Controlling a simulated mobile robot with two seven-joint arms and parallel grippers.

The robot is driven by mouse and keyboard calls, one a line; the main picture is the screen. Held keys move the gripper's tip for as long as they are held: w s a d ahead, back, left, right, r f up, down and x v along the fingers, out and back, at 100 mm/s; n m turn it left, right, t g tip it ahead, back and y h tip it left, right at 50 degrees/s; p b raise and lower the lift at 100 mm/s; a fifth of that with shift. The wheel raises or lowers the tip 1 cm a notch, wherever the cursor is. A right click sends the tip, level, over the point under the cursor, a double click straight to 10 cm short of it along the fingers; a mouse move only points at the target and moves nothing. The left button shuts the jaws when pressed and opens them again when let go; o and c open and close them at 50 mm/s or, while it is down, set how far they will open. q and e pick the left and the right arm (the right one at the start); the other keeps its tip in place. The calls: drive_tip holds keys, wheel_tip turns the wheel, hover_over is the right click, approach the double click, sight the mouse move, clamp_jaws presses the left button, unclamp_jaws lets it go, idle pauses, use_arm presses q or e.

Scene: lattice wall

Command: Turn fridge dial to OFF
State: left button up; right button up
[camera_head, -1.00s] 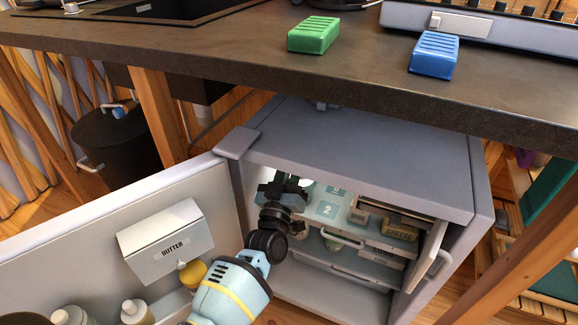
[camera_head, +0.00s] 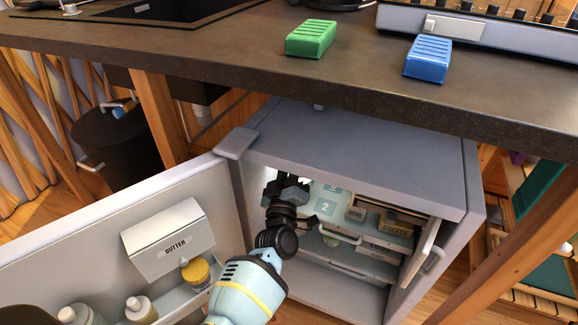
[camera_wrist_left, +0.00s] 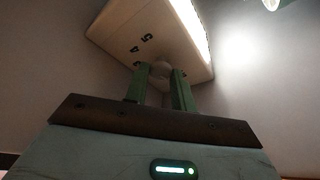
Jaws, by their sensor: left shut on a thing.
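The small grey fridge (camera_head: 355,150) stands under the counter with its door (camera_head: 70,230) open to the left. My left gripper (camera_wrist_left: 161,72) is inside its upper left part; the gripper also shows in the head view (camera_head: 290,186), partly covered by the fridge top. In the left wrist view a pale dial housing (camera_wrist_left: 118,30) with a lit strip carries the numbers 5 and 4. The two green fingers are shut on the small round dial knob (camera_wrist_left: 163,69) at its lower end. The knob's pointer and any OFF mark are hidden or too small to read. My right gripper is not in view.
A butter box (camera_head: 168,240) and jars (camera_head: 140,309) sit on the door. Shelves with a cheese pack (camera_head: 397,227) lie right of my wrist. The counter above (camera_head: 230,55) holds a green block (camera_head: 311,38) and a blue block (camera_head: 428,59).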

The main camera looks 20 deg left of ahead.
use_arm(q)
drive_tip(key=o, duration=0.8)
drive_tip(key=shift+o, duration=0.9)
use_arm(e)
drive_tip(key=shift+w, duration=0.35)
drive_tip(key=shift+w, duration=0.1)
use_arm(q)
drive_tip(key=p+v, duration=0.1)
drive_tip(key=v, duration=0.7)
drive_tip(key=shift+p, duration=0.4)
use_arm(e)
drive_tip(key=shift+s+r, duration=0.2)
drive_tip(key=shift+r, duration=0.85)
use_arm(q)
drive_tip(key=shift+w, duration=0.1)
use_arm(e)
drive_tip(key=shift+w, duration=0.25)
